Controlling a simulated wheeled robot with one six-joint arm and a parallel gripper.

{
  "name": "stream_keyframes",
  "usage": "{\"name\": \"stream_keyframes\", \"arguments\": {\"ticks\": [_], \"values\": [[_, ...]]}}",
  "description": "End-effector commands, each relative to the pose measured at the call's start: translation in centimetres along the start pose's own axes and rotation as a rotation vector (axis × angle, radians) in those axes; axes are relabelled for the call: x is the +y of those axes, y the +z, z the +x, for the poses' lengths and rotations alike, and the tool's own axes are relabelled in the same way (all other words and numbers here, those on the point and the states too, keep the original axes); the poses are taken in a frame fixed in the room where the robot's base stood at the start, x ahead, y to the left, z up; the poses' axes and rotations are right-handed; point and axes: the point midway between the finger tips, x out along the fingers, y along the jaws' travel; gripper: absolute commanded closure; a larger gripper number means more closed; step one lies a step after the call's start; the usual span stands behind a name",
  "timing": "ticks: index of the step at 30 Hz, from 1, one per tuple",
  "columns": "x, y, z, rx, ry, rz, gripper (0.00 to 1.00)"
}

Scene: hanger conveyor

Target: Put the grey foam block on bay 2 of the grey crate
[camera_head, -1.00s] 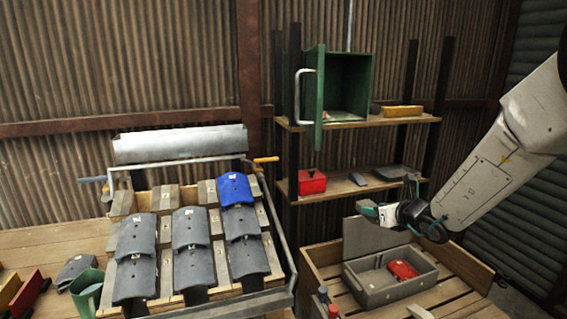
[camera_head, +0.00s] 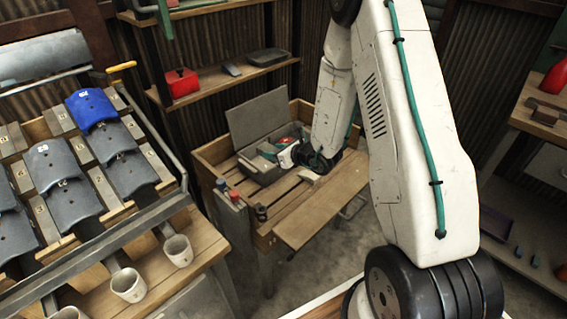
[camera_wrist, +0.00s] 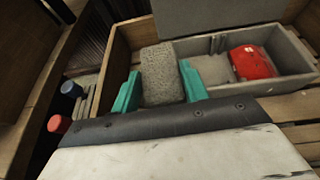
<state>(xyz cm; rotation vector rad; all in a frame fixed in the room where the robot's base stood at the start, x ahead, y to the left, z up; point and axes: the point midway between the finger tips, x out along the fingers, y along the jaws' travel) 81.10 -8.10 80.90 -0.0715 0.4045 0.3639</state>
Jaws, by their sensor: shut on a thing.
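The grey foam block (camera_wrist: 162,72) is a speckled, rough block standing between the green fingers of my gripper (camera_wrist: 160,88) in the wrist view. My gripper is shut on it. The grey crate (camera_wrist: 275,85) is just beyond and to the right of the block. Its nearer compartment beside the block looks empty, and a red object (camera_wrist: 252,62) lies in the one to its right. Bay numbers are not readable. In the head view my gripper (camera_head: 272,152) is over the crate (camera_head: 264,178); the block is hard to make out there.
The crate's raised lid (camera_head: 258,115) stands at the back. The crate sits in a wooden slatted box (camera_head: 215,150) with raised sides. Red and blue knobs stand at the box's left edge. A rack of grey tiles (camera_head: 55,168) and mugs (camera_head: 179,250) are at left.

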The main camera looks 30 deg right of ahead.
Motion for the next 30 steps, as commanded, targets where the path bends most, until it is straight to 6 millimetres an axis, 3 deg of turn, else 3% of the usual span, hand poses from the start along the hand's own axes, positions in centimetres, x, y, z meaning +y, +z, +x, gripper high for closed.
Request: {"name": "stream_keyframes", "arguments": {"ticks": [1,3,7,15,21,30], "values": [[-0.1,-2.2,0.4,0.007,0.027,-0.006,0.77],[0.1,-4.5,0.7,0.008,0.076,-0.027,0.77],[1.1,-7.7,1.2,0.010,0.178,-0.073,0.77],[2.7,-7.6,1.7,0.015,0.305,-0.133,0.77],[2.8,-10.9,3.1,0.021,0.312,-0.133,0.77],[2.8,-14.0,4.5,0.021,0.310,-0.133,0.77]]}}
